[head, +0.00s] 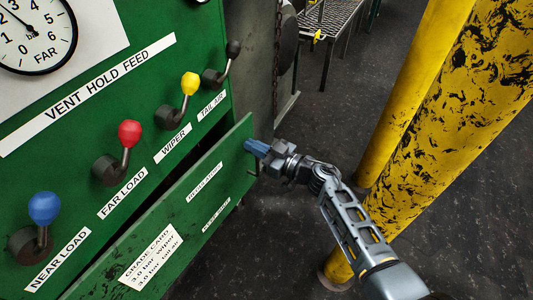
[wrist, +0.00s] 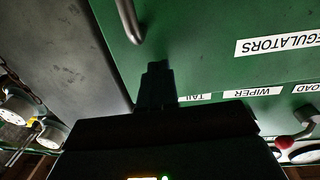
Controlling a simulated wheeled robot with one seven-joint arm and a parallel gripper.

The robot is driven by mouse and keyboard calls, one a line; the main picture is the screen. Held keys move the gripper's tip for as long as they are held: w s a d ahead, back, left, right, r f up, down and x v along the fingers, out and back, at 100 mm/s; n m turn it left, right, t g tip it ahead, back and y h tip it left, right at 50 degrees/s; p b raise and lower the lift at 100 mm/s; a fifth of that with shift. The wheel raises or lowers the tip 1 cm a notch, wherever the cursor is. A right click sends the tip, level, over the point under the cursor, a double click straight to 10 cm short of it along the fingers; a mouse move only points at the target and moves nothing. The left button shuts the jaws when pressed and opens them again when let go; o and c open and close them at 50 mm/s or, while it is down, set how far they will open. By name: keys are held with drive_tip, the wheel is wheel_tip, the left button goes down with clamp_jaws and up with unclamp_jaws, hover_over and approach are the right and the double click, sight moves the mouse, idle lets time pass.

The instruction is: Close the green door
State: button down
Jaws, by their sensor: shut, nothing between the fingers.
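The green door (head: 178,218) is a long panel low on the green cabinet in the head view. It stands ajar, with a dark gap along its upper edge. A white grade card (head: 150,257) and small labels are on its face. My gripper (head: 256,147) is shut and empty at the door's far right end, by its upper corner; I cannot tell whether it touches. The wrist view shows the door face (wrist: 215,40), the handle (wrist: 130,18) and my dark fingers (wrist: 155,85) over the door.
Levers with blue (head: 44,207), red (head: 129,133), yellow (head: 190,83) and black knobs stick out above the door. A gauge (head: 36,32) is at top left. Yellow posts (head: 445,125) stand right of my arm. The dark floor (head: 315,120) between is clear.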

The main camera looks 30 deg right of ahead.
drive_tip(key=shift+w+a, duration=0.25)
drive_tip(key=shift+w, duration=0.15)
